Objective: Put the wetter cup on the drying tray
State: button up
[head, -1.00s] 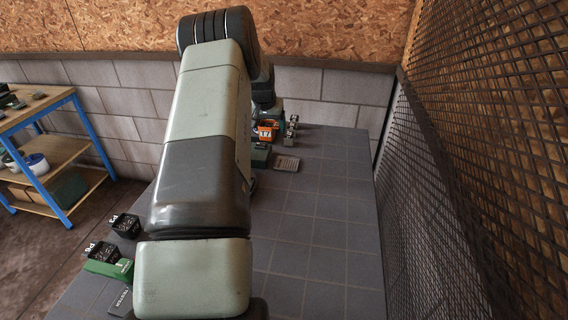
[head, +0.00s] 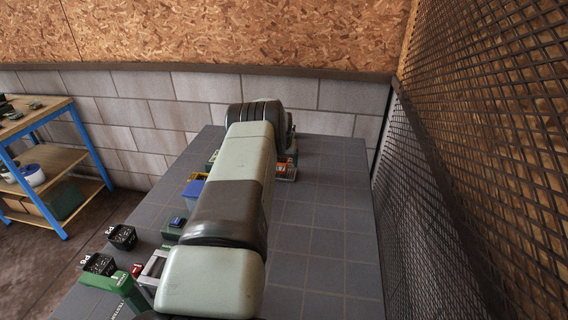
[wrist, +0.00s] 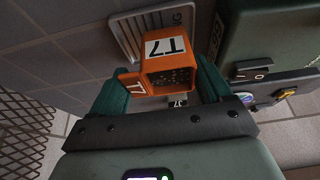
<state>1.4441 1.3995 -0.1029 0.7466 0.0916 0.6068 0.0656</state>
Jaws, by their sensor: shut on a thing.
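An orange cup labelled T7 (wrist: 168,68) with dark grainy contents is between the green fingers of my gripper (wrist: 163,74) in the wrist view. My gripper is shut on it. A grey slotted tray (wrist: 128,37) lies just behind the cup in that view, partly covered by it; I cannot tell whether they touch. In the head view a small orange piece (head: 287,168) shows beside my arm, which hides my gripper there. Two black cups, P4 (head: 121,237) and P6 (head: 98,264), stand at the left table edge. Which cup is wetter does not show.
A dark green machine (wrist: 275,35) with a switch is close to the right of my gripper. A blue box (head: 193,189) and a green case (head: 173,229) stand left of my arm. The table's right side (head: 335,215) is clear, bounded by a mesh wall (head: 480,150).

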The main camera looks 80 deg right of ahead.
jog(key=shift+f, duration=0.55)
jog(key=shift+f, duration=0.15)
jog(key=o, duration=1)
jog(key=shift+r, duration=0.25)
jog(key=v, duration=1.1)
jog(key=shift+a+r, duration=0.15)
jog(key=shift+r, duration=0.2)
